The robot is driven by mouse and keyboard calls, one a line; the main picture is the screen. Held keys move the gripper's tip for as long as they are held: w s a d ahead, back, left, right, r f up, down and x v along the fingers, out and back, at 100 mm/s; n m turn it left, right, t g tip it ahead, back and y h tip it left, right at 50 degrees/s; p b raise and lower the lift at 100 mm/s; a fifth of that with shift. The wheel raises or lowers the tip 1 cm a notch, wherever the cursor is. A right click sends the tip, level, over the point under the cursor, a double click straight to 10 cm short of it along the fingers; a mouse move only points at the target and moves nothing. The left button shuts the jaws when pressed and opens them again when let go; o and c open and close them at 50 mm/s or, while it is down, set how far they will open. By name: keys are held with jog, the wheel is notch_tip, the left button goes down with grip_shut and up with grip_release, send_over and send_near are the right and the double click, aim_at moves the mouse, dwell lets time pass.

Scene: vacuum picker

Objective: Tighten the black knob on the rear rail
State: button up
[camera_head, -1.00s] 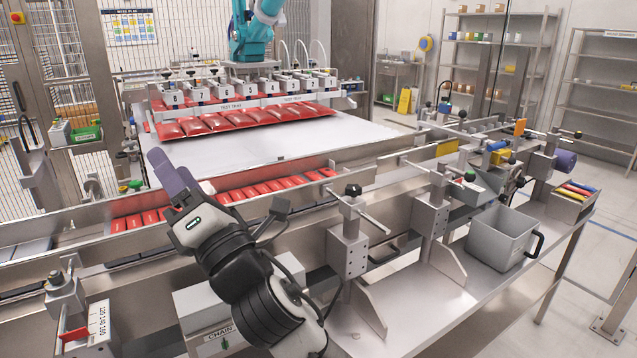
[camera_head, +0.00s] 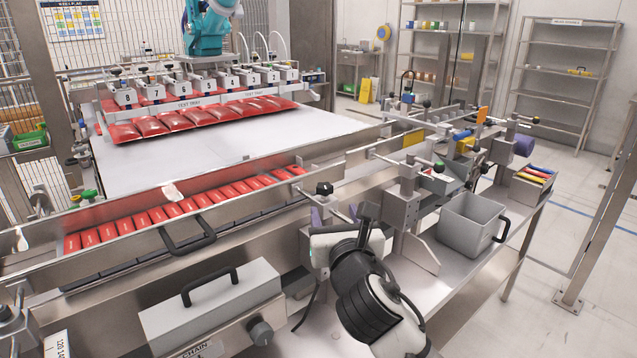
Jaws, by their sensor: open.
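A black knob (camera_head: 324,187) tops a metal clamp post at the conveyor's near side, mid-picture. My gripper (camera_head: 335,215) is just below and in front of it, with its two purple fingers apart and pointing up and away. The fingers are open, and I see nothing held between them. The gripper and wrist hide most of the post; I cannot tell whether a finger touches it. I cannot tell which black knob belongs to the rear rail.
Red packs (camera_head: 150,217) line the conveyor behind a metal rail. A chain cover (camera_head: 215,305) with a black handle stands front left. A grey bin (camera_head: 470,224) sits on the right shelf. Suction heads (camera_head: 195,88) hold red bags at the back.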

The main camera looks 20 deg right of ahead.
aim_at(323, 185)
jog(key=w+p, duration=0.1)
jog(key=w, duration=0.3)
jog(key=w+d+p, duration=0.1)
jog(key=w, duration=0.3)
jog(key=w+d+p, duration=0.1)
jog(key=w, duration=0.3)
jog(key=shift+w, duration=0.3)
jog(key=shift+d, duration=0.1)
jog(key=shift+c, duration=0.3)
jog(key=c, duration=0.9)
